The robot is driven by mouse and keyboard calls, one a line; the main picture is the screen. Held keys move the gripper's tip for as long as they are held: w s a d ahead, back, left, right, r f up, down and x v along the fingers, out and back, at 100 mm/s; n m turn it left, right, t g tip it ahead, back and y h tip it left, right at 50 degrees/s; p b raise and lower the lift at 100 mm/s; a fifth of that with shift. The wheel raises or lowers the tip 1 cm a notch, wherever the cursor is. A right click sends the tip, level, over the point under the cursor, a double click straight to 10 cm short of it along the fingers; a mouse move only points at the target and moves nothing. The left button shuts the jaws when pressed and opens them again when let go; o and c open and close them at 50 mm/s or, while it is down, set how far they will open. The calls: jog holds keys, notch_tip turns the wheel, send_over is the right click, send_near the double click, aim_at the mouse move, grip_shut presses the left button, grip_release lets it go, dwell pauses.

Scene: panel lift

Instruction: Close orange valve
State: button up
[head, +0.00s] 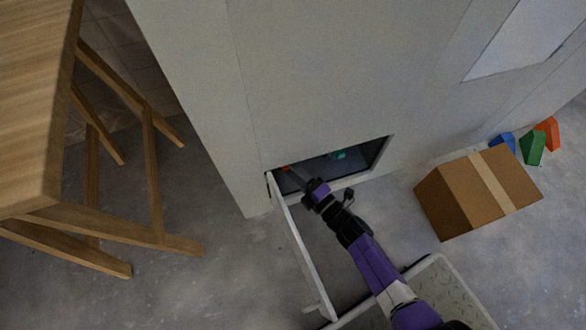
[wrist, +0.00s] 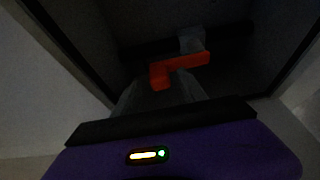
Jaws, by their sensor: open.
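The orange valve (wrist: 180,69) shows in the wrist view as an orange lever handle on a grey fitting, inside a dark recess. In the head view only a small orange-red bit of it (head: 285,168) shows at the left of the wall opening. My gripper (head: 298,180) reaches into the left side of that opening. In the wrist view my gripper (wrist: 160,92) is open, its grey fingers just in front of the handle and partly overlapping its lower end. I cannot tell whether they touch it. A teal valve (head: 338,155) sits further right in the recess.
The white hinged panel (head: 300,250) stands open just left of my arm. The opening's frame (head: 380,160) bounds the recess. A cardboard box (head: 480,190) and coloured blocks (head: 532,148) lie right. A wooden table (head: 35,100) stands left.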

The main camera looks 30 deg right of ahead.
jog(key=shift+c, duration=0.2)
grip_shut()
dwell(1.1)
